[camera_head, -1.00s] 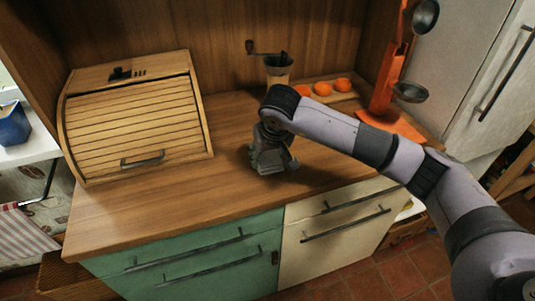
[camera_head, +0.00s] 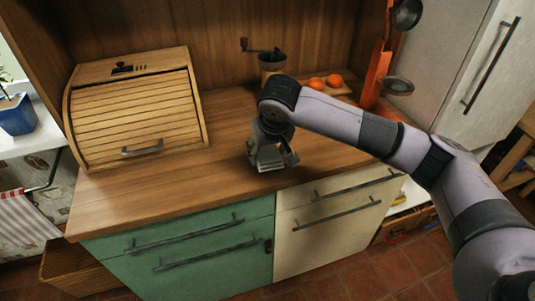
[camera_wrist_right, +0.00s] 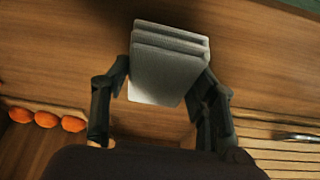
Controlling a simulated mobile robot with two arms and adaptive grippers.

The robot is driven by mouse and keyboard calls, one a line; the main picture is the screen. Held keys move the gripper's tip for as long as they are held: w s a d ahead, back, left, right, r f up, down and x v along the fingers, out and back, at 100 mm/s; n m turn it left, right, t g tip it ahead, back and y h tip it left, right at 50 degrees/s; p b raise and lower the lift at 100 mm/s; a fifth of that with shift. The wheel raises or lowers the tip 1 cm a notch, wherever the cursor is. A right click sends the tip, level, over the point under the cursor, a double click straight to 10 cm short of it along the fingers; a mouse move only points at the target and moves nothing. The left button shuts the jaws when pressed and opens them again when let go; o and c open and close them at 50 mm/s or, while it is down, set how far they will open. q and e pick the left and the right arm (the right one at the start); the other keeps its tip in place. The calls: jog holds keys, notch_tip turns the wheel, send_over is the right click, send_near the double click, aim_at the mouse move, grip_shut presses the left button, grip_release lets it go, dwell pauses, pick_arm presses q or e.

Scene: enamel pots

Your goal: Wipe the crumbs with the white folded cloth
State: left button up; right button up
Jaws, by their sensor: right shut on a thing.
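The white folded cloth (camera_wrist_right: 168,72) sits between the fingers of my right gripper in the wrist view, its folded layers showing at the far edge. My right gripper (camera_head: 271,164) is shut on it and points down at the wooden counter (camera_head: 160,196), near the front edge. In the head view the cloth is mostly hidden by the gripper, and I cannot tell whether it touches the wood. I cannot make out any crumbs in either view. My left gripper is not in view.
A roll-top bread box (camera_head: 135,115) stands at the left of the counter. A grinder (camera_head: 271,62), oranges (camera_head: 334,80) on a board and an orange stand (camera_head: 376,75) are behind and right of my gripper. The front left of the counter is clear.

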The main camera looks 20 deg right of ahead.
aim_at(267, 148)
jog(key=shift+r, duration=0.65)
jog(key=shift+s+r+p, duration=0.1)
jog(key=shift+r+p, duration=0.45)
jog(key=shift+r, duration=0.3)
jog(key=shift+r+p, duration=0.4)
jog(key=shift+r, duration=0.45)
jog(key=shift+s, duration=0.2)
jog(key=s+d+n, duration=0.1)
jog(key=s, duration=1)
jog(key=shift+s+d+f, duration=0.15)
jog(key=shift+d, duration=0.25)
